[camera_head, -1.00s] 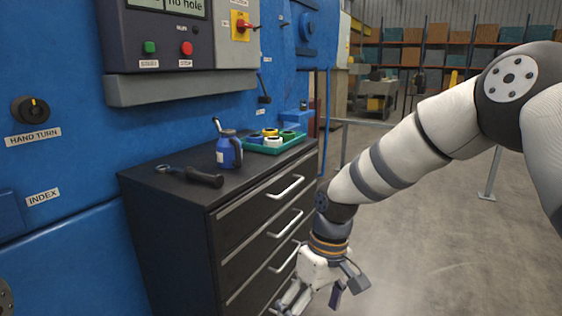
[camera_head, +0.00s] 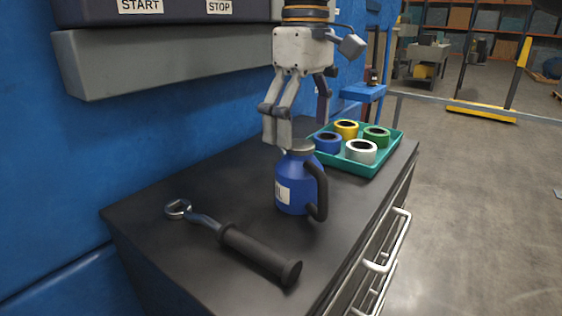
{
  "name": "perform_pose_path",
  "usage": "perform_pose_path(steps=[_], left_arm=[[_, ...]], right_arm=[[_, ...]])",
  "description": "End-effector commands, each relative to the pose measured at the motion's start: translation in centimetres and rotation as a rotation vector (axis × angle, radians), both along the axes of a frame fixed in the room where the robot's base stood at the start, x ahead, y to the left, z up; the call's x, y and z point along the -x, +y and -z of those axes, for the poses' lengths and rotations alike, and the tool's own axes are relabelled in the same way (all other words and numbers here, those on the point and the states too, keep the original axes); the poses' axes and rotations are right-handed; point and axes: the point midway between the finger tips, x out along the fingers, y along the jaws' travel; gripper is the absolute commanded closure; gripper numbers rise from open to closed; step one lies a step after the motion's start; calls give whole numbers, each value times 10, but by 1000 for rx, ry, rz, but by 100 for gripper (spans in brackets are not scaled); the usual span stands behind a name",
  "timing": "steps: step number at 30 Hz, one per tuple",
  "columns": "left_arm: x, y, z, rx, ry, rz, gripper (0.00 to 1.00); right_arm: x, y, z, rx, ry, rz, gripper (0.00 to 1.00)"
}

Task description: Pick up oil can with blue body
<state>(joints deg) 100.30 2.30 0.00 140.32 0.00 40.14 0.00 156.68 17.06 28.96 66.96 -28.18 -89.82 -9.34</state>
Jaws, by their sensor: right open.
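The oil can (camera_head: 292,188) has a blue body, a white label, a dark handle on its right side and a brownish cap. It stands upright on the dark cabinet top (camera_head: 185,255). My right gripper (camera_head: 300,140) points down from above at the can's top. Its fingers are open, with the pale finger at the left of the cap and a darker finger behind to the right. I cannot tell whether they touch the can. The can's spout is hidden. My left gripper is not in view.
A wrench with a black grip (camera_head: 240,245) lies in front of the can. A teal tray (camera_head: 372,170) with several coloured tape rolls stands close behind it to the right. A blue machine wall (camera_head: 150,140) rises at the left, with a grey ledge (camera_head: 160,58).

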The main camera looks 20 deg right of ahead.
Motion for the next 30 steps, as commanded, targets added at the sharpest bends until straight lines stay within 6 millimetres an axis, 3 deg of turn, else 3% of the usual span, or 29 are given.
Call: perform_pose_path(steps=[6,9,15,19,25,26,30], left_arm=[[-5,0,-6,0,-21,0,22],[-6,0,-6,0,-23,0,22],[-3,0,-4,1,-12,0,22],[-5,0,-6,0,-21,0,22],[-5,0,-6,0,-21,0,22],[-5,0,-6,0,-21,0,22],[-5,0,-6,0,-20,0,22]], right_arm=[[1,0,44,-2,-4,-1,11],[0,1,56,-1,-3,0,11],[-12,3,94,-3,4,0,11],[-11,4,107,-2,-4,0,11],[-12,3,109,-1,-4,1,11],[-12,3,109,-1,-4,1,13],[-12,3,109,-1,-4,1,45]])
